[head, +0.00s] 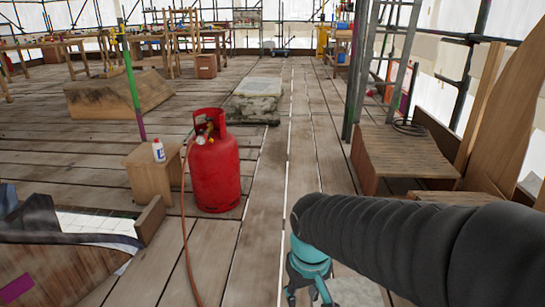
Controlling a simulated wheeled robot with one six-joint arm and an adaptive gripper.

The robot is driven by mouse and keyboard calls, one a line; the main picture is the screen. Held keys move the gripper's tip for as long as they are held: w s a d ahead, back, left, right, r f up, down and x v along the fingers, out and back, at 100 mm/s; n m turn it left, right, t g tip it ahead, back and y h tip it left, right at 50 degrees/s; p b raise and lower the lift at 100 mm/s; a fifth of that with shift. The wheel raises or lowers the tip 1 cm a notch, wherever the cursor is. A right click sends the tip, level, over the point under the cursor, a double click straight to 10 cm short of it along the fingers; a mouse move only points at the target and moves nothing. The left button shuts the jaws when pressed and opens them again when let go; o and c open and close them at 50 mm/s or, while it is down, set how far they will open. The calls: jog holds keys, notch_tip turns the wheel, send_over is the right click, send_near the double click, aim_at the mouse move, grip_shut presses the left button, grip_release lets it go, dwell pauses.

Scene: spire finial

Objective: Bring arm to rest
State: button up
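My arm in its black ribbed sleeve (420,240) reaches in from the lower right of the head view and bends down at its end. My gripper (308,291), teal, hangs below that end at the bottom edge. Its finger links stand apart, but the tips are not clearly in view, so I cannot tell if it is open or shut. Nothing held shows in it. It is over the plank floor (255,260), to the right of and nearer than the red gas cylinder (215,172).
An orange hose (188,250) runs from the cylinder along the floor. A wooden box (152,178) bears a white bottle (158,150). A wooden platform (405,152) and scaffold ladder (385,60) stand right. A stone block (255,98) lies farther back. The middle planks are clear.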

jog(key=s+d+r+m+t+p, duration=0.3)
jog(key=s+d+r+t, duration=0.1)
jog(key=s+d+r, duration=0.3)
notch_tip(320, 180, up, 4)
jog(key=d, duration=0.2)
jog(key=shift+d+r+m, duration=0.2)
jog(key=shift+d+m, duration=0.1)
